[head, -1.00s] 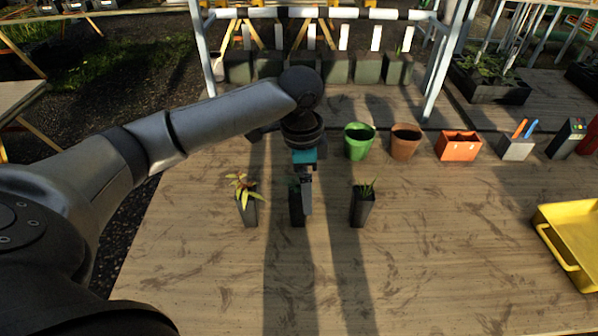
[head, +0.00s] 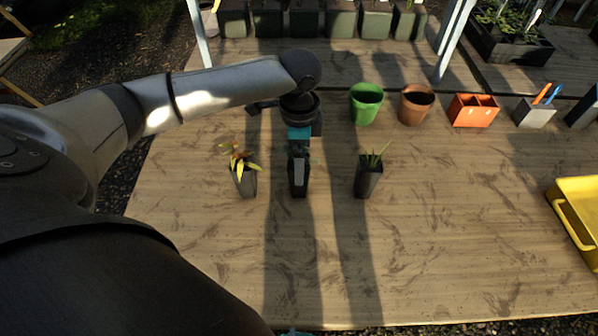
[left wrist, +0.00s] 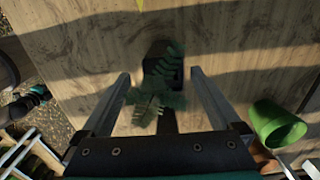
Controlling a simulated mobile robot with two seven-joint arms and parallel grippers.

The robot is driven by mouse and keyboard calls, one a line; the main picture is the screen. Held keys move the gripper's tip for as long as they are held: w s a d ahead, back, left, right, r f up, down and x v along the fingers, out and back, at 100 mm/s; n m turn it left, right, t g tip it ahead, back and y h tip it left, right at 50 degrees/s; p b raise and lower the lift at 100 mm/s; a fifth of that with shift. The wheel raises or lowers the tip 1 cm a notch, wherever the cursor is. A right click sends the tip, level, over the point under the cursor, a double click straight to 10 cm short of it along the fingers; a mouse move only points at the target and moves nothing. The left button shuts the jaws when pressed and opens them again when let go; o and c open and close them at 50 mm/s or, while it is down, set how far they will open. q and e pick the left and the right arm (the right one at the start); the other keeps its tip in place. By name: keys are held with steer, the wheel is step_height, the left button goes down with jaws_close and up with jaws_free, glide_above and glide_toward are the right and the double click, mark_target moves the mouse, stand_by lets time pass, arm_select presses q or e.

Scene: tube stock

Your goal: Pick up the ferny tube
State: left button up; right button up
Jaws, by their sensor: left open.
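The ferny tube (head: 299,192) is a dark, narrow pot standing in the middle of a row of three on the wooden table. My left gripper (head: 299,165) is over it in the head view and hides most of its plant. In the left wrist view the green ferny fronds (left wrist: 155,98) show between the two spread fingers of my left gripper (left wrist: 160,80), with the dark pot (left wrist: 157,50) beyond them. The fingers are open and I see no grip on the pot.
A tube with yellowish leaves (head: 245,182) stands to the left, and one with grassy leaves (head: 368,178) to the right. Behind are a green pot (head: 366,105), a terracotta pot (head: 415,105) and an orange box (head: 473,112). A yellow tray (head: 572,230) is at right. The front table is clear.

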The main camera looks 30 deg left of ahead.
arm_select(q)
steer(key=f, duration=0.2)
steer(key=f+b, duration=0.1)
steer(key=f, duration=0.2)
steer(key=shift+w+a+f, duration=0.15)
steer(key=shift+a, duration=0.05)
jaws_close()
stand_by(0.6)
